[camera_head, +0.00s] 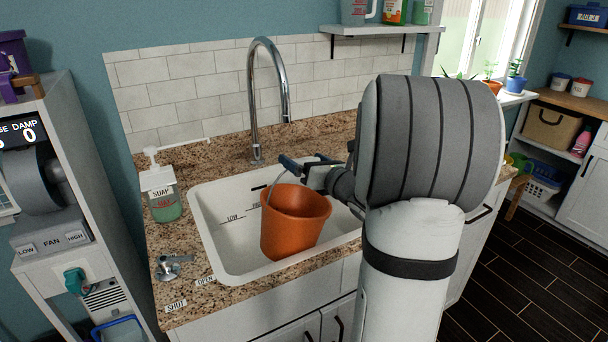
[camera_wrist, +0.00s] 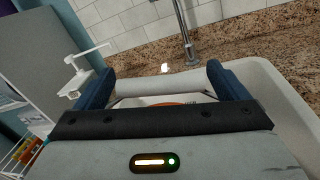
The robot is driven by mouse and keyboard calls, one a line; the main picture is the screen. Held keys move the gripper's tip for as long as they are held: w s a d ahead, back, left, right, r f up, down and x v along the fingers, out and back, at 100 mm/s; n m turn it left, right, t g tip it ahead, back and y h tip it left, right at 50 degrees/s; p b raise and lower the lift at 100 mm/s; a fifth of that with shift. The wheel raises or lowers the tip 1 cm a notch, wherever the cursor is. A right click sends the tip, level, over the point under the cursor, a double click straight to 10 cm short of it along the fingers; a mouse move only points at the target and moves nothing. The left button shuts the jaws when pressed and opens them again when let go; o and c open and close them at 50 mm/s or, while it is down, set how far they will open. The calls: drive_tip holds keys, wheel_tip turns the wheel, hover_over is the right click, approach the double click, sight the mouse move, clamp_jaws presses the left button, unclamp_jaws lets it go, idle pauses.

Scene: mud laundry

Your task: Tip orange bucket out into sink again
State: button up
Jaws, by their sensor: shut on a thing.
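The orange bucket (camera_head: 293,222) hangs upright, or very nearly so, over the white sink (camera_head: 211,212) in the head view. Its inside is mostly hidden, so I cannot tell what it holds. My gripper (camera_head: 300,168) is above the bucket's rim, shut on the bucket's handle. In the wrist view the pale handle grip (camera_wrist: 162,83) lies across between my two blue fingers. Only a sliver of the orange bucket (camera_wrist: 172,104) shows below the grip there. The sink rim (camera_wrist: 285,110) is at the right of the wrist view.
A chrome faucet (camera_head: 252,100) arches behind the sink. A soap bottle (camera_head: 162,190) stands on the granite counter at left. A lever valve (camera_head: 173,266) sits at the front left between SHUT and OPEN labels. A fan panel unit (camera_head: 50,240) stands further left.

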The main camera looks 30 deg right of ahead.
drive_tip(key=shift+f, duration=0.85)
drive_tip(key=shift+n, duration=0.9)
drive_tip(key=r+p, duration=0.1)
drive_tip(key=r, duration=0.1)
drive_tip(key=a+r+p, duration=0.1)
drive_tip(key=r, duration=0.1)
drive_tip(key=r+p, duration=0.1)
drive_tip(key=r, duration=0.1)
drive_tip(key=shift+s+a+p, duration=0.15)
drive_tip(key=shift+a+p, duration=0.2)
drive_tip(key=shift+p, duration=0.05)
drive_tip(key=shift+s+a+r+n, duration=0.1)
drive_tip(key=shift+a+r+n, duration=0.2)
drive_tip(key=shift+r, duration=0.5)
drive_tip(key=shift+a+r+n, duration=0.25)
drive_tip(key=shift+r+n, duration=0.05)
drive_tip(key=shift+r, duration=0.45)
